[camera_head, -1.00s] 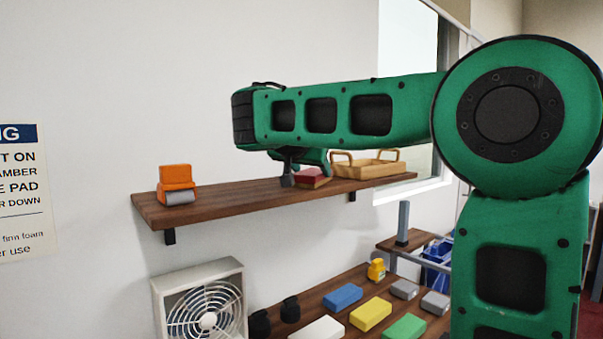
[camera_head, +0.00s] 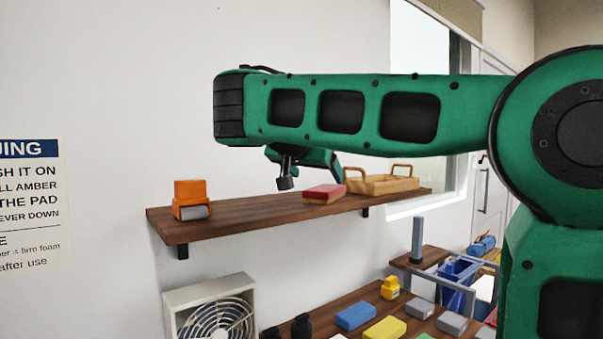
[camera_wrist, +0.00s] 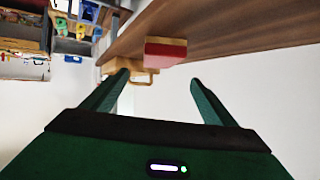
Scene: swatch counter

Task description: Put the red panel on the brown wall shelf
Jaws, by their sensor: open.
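The red panel (camera_head: 324,191) lies flat on the brown wall shelf (camera_head: 235,220), left of the wooden tray. A tan layer shows under its red top. In the wrist view the red panel (camera_wrist: 165,49) lies beyond the fingertips, against the brown shelf (camera_wrist: 225,30). My gripper (camera_head: 287,181) is above the shelf, a little left of the panel and apart from it. In the wrist view my gripper (camera_wrist: 158,82) is open, its two fingers spread with nothing between them. Part of it is hidden behind my forearm in the head view.
An orange object (camera_head: 190,199) stands at the shelf's left end. The wooden tray (camera_head: 384,184) with handles is right of the panel. Below are a fan (camera_head: 212,312) and a table with blue (camera_head: 355,316), yellow (camera_head: 385,328) and grey blocks. Shelf between orange object and panel is bare.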

